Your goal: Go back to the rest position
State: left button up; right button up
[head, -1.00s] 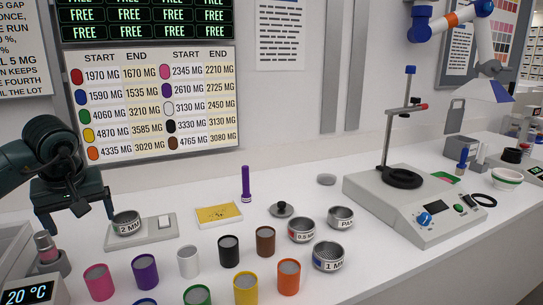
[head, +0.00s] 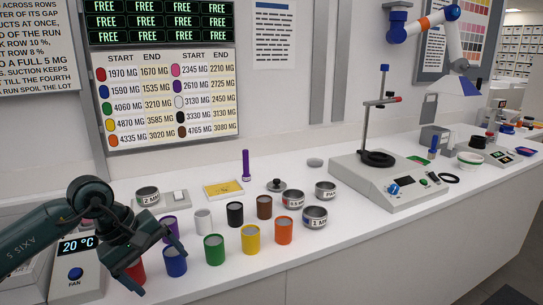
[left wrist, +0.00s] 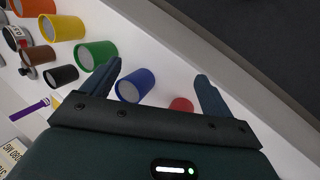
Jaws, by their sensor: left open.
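My left gripper (head: 154,262) is open with nothing between its fingers, low at the left front of the counter. In the head view it partly covers the red jar (head: 136,272) and the purple jar (head: 171,228). The blue jar (head: 176,263) stands just right of it. In the left wrist view the fingers (left wrist: 158,76) are spread apart, with the blue jar (left wrist: 136,86) and red jar (left wrist: 182,104) beyond them. The 2 MM sieve (head: 147,195) sits on a grey pad behind the arm. My right gripper is not in view.
Green (head: 214,250), yellow (head: 250,240) and orange (head: 283,231) jars stand to the right, with white, black and brown jars behind. The 20 °C fan unit (head: 77,268) is beside my left arm. A stand device (head: 390,185) is farther right. The counter's right front is clear.

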pick_arm(q)
jog(key=s+d+r+n+t+h+p, duration=0.1)
jog(key=s+d+n+h, duration=0.3)
jog(key=d+n+h, duration=0.55)
jog(key=s+d+r+n+t+h+p, duration=0.15)
jog(key=s+d+n+h, duration=0.45)
jog(key=d, duration=0.6)
jog(key=w+a+f+n+t+y+p, duration=0.1)
jog(key=a+f+n+t+y, duration=0.4)
jog(key=n, duration=1.1)
jog(key=w+a+f+n+t+y+p, duration=0.15)
jog(key=f+n+t+y, duration=0.35)
jog(key=n, duration=1)
jog(key=s+a+f+n+g+y, duration=0.3)
jog(key=s+f+n+y, duration=0.3)
jog(key=s+f+n, duration=0.6)
jog(key=shift+s+a+n+g+p, duration=0.3)
jog(key=shift+a+n+g, duration=0.1)
jog(key=shift+n+g, duration=0.35)
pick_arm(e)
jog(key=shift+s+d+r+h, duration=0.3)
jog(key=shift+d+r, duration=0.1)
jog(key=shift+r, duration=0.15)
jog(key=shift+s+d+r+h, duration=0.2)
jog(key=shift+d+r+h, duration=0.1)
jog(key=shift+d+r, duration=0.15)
